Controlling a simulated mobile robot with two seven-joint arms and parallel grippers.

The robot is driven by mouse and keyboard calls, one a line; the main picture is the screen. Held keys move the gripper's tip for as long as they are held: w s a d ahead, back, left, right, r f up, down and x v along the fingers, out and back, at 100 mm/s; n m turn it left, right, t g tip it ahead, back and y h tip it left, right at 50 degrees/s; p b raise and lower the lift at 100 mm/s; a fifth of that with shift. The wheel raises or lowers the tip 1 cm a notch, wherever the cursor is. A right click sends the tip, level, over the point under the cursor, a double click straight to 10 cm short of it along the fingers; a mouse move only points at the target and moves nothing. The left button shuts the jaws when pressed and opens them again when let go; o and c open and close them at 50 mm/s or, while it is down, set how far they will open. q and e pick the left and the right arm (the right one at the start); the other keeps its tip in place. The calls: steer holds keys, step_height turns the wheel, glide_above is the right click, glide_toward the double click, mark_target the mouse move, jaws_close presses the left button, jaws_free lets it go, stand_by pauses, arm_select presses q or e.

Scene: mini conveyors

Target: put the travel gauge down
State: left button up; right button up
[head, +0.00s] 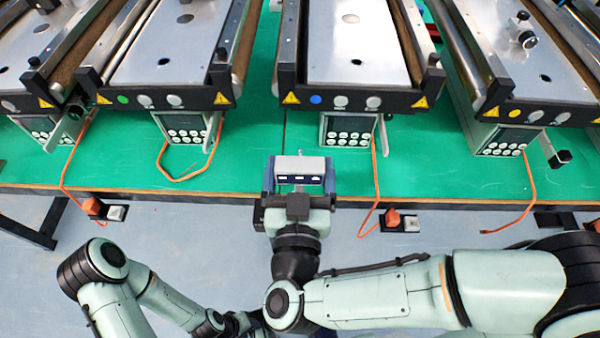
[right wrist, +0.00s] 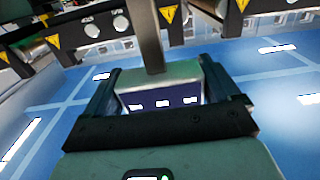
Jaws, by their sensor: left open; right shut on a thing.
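The travel gauge (head: 300,166) is a silver block with a dark blue face and small white labels. My right gripper (head: 299,174) is shut on it, one finger on each side, over the green bench's front edge in the head view. In the right wrist view the gauge (right wrist: 163,98) sits between the fingers of the right gripper (right wrist: 160,88), and a grey upright bar (right wrist: 150,38) shows directly behind or on it. Whether the gauge touches the bench is unclear. My left arm is folded at the bottom left of the head view; its gripper fingers cannot be made out.
Several mini conveyors stand along the back of the green bench (head: 260,130), with a blue-dot conveyor (head: 350,60) behind the gauge. Keypad boxes (head: 347,130) and orange cables (head: 376,190) lie in front. Open green surface lies left and right of the gauge.

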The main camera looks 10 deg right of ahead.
steer(key=shift+f+b+x, duration=0.25)
steer(key=shift+f+x, duration=0.3)
steer(key=shift+x, duration=2.05)
steer(key=shift+f+b+x, duration=0.3)
steer(key=shift+f+x, duration=0.25)
steer(key=shift+x, duration=2)
steer(key=shift+f+b+x, duration=0.25)
steer(key=shift+f+x, duration=0.25)
steer(key=shift+x, duration=2.1)
steer(key=shift+f, duration=0.15)
steer(key=o, duration=1.8)
steer(key=shift+f, duration=0.2)
steer(key=shift+r, duration=0.1)
steer(key=shift+s+r, duration=0.1)
steer(key=shift+s, duration=0.05)
steer(key=v, duration=1.2)
steer(key=shift+p, duration=0.3)
